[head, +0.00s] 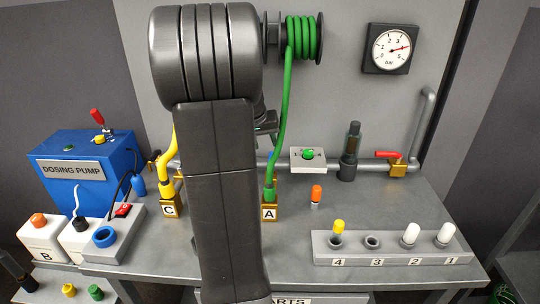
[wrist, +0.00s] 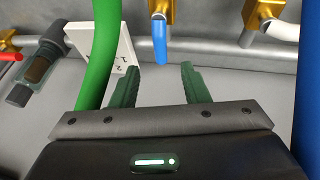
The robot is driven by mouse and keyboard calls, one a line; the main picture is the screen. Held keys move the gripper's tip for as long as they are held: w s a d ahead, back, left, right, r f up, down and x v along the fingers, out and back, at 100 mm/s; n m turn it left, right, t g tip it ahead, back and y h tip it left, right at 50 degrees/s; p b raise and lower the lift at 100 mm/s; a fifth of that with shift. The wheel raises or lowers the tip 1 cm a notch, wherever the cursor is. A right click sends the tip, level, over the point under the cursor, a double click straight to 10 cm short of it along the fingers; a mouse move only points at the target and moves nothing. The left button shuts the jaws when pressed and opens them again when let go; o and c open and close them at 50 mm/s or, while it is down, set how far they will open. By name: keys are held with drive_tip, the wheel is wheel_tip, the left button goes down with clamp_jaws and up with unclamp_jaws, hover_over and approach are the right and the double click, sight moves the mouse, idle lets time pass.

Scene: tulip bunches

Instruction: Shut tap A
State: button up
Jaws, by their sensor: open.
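The brass block labelled A (head: 270,213) stands on the bench in the head view, with the green hose (head: 280,150) running down into its top. I cannot make out a tap handle on it; my arm hides part of the area just left. In the wrist view the green hose (wrist: 96,50) passes left of my gripper (wrist: 160,75). My gripper is open, with nothing between its green fingers.
A brass block labelled C (head: 170,208) with a yellow hose stands left of my arm. A grey rack (head: 390,252) stands in front.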

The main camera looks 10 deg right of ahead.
sight(271, 158)
drive_tip(key=x, duration=0.8)
drive_tip(key=shift+w+d+f, duration=0.1)
drive_tip(key=shift+w+f, duration=0.05)
drive_tip(key=shift+f, duration=0.2)
clamp_jaws()
